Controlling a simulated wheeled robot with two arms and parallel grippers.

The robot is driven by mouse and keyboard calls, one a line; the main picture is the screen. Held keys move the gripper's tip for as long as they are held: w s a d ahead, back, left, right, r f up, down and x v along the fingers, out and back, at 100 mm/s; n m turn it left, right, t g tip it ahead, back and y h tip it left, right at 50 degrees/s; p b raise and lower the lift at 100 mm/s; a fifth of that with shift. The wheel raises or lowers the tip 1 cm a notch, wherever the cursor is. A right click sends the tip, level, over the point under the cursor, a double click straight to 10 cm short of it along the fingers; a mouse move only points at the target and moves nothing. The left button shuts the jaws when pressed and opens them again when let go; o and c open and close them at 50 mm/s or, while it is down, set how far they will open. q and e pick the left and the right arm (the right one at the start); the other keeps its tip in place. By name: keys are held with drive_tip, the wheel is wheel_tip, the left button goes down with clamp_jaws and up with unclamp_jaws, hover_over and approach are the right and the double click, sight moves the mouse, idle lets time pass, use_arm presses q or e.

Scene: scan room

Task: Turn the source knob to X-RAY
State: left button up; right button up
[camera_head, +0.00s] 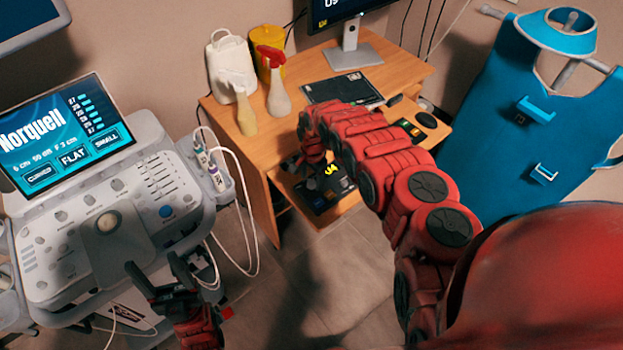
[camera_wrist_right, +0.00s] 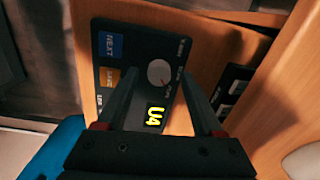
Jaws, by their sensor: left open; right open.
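The source knob (camera_wrist_right: 158,73) is a small round pale dial on a black control panel (camera_wrist_right: 140,45); small labels beside it are too blurred to read. The panel also carries a blue NEXT button, an orange button and a yellow U4 mark. In the head view the panel (camera_head: 327,192) lies on the desk's lower shelf, and the knob cannot be made out. My right gripper (camera_wrist_right: 160,76) is open, its fingers on either side of the knob in the picture; I cannot tell whether they touch it. My left gripper (camera_head: 155,275) is open and empty beside the ultrasound console.
The wooden desk (camera_head: 315,62) holds spray bottles (camera_head: 277,95), a white jug and a monitor (camera_head: 340,15). The ultrasound console (camera_head: 110,215) stands at the left with hanging cables. A blue apron (camera_head: 530,120) hangs at the right. Some floor is clear between console and desk.

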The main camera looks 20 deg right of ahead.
drive_tip(key=shift+f, duration=0.45)
clamp_jaws()
